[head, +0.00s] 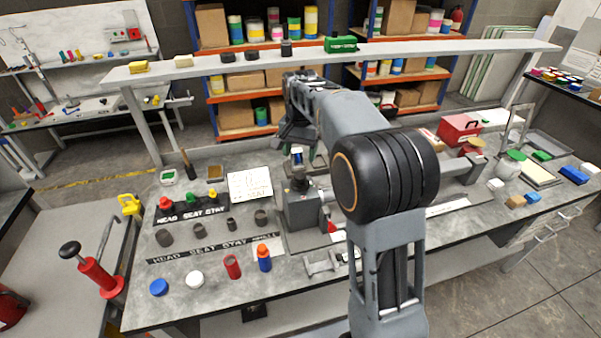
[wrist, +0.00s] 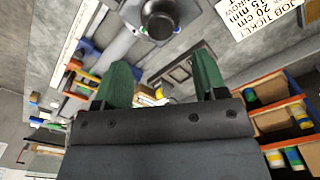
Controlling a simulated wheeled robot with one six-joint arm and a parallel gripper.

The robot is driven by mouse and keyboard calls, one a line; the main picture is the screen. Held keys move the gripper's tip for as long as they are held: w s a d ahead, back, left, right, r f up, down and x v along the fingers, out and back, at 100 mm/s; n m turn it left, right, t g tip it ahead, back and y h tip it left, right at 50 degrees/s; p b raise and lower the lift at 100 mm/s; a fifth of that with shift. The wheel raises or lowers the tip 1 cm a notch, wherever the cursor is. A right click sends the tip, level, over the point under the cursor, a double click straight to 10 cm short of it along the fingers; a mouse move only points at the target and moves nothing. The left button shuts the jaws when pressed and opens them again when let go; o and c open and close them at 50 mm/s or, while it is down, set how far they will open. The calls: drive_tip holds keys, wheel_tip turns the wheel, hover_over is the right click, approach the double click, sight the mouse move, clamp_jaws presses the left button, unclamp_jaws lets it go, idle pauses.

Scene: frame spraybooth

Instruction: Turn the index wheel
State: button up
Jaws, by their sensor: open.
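My gripper (wrist: 163,68) shows in the wrist view with its two green fingers well apart and nothing between them. A grey block fixture (head: 303,208) stands on the workbench in the head view, just left of my arm, with a dark upright part on top. In the wrist view a round dark knob-like part (wrist: 160,18) sits on a grey body at the top edge, beyond the fingertips and apart from them. I cannot tell for sure which part is the index wheel. My arm hides the bench middle and most of the gripper in the head view.
A job ticket (head: 250,184) lies left of the fixture. A red toolbox (head: 459,130) is at the right. A raised shelf (head: 230,68) runs behind.

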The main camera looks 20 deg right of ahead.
sight(300, 175)
wheel_tip(300, 175, down, 8)
drive_tip(key=shift+f+p, duration=0.1)
drive_tip(key=shift+p, duration=0.3)
drive_tip(key=shift+c, duration=0.4)
drive_tip(key=c, duration=0.8)
drive_tip(key=shift+c, duration=0.2)
